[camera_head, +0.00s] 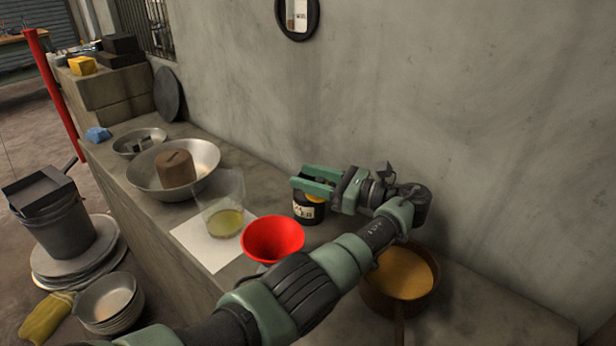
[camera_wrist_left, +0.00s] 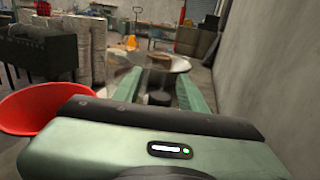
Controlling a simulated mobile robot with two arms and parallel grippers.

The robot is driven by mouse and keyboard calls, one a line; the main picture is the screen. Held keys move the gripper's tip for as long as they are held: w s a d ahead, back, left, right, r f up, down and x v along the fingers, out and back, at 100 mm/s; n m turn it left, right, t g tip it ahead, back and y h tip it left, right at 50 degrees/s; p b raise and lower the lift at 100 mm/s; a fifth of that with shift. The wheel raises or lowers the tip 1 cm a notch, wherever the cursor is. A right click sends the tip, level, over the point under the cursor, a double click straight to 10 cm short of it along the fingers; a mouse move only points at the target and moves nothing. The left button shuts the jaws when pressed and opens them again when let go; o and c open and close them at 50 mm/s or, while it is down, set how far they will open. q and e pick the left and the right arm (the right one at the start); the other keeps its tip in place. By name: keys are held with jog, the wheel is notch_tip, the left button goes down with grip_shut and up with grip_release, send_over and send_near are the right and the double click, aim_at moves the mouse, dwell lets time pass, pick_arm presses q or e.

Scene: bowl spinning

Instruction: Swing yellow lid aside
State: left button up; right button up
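A dark jar (camera_head: 307,212) with a pale label stands on the counter by the wall. A small piece of its yellow lid (camera_head: 316,198) shows under my left gripper (camera_head: 299,176). The gripper hides the rest of the lid, so I cannot tell whether they touch. The gripper's two green fingers are apart and point left in the head view, above the jar. In the left wrist view (camera_wrist_left: 160,76) the fingers are also spread, with a dark object (camera_wrist_left: 158,98) between them that I cannot identify. My right gripper is not in view.
A red funnel (camera_head: 272,238) stands in front of the jar. A clear beaker (camera_head: 224,221) of yellowish liquid sits on a white sheet (camera_head: 196,250). A metal bowl (camera_head: 205,158) holds a brown block. A brown pot (camera_head: 399,273) is at right. The wall (camera_head: 450,110) is close behind.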

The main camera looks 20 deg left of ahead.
pick_arm(q)
jog(key=shift+r, duration=0.55)
notch_tip(320, 180, up, 19)
jog(key=p, duration=0.1)
